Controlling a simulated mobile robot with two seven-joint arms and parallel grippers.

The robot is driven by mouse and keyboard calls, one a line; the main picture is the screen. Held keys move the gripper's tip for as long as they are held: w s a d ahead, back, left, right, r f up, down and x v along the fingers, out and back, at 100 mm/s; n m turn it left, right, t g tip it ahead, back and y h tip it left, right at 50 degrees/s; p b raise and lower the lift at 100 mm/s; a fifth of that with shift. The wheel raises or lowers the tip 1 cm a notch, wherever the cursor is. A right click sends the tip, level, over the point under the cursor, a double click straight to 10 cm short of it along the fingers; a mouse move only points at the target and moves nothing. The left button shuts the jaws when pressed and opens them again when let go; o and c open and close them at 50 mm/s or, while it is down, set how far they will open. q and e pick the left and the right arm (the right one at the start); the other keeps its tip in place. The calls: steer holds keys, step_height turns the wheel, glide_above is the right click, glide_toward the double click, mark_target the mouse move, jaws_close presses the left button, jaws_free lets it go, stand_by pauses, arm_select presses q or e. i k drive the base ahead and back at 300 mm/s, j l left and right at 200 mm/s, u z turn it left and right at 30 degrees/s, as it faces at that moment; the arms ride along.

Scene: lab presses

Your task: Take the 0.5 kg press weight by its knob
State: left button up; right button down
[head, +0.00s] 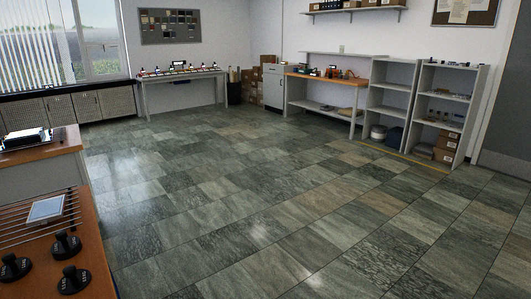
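Three black press weights with upright knobs stand on the orange-brown table top (100,262) at the lower left. One weight (13,268) is near the left edge of the view, one (66,244) is farther back, and one (73,280) is nearest the front right. They carry pale markings that are too small to read, so I cannot tell which is the 0.5 kg one. Neither of my grippers is in view, and nothing touches the weights.
Behind the weights, a rack of metal rods (18,221) carries a flat pale-blue-topped piece (46,208). A second wooden-topped bench (62,145) holds a dark device (25,139). Wide tiled floor (250,215) is clear. Benches (328,80) and shelves (440,112) line the far walls.

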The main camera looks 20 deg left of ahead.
mark_target(74, 280)
steer(key=i+l+u, duration=0.1)
steer(key=i+u, duration=0.15)
steer(key=u, duration=0.2)
steer(key=i+l+u, duration=0.15)
steer(key=u, duration=0.25)
steer(key=i+l+u, duration=0.25)
steer(key=u, duration=0.2)
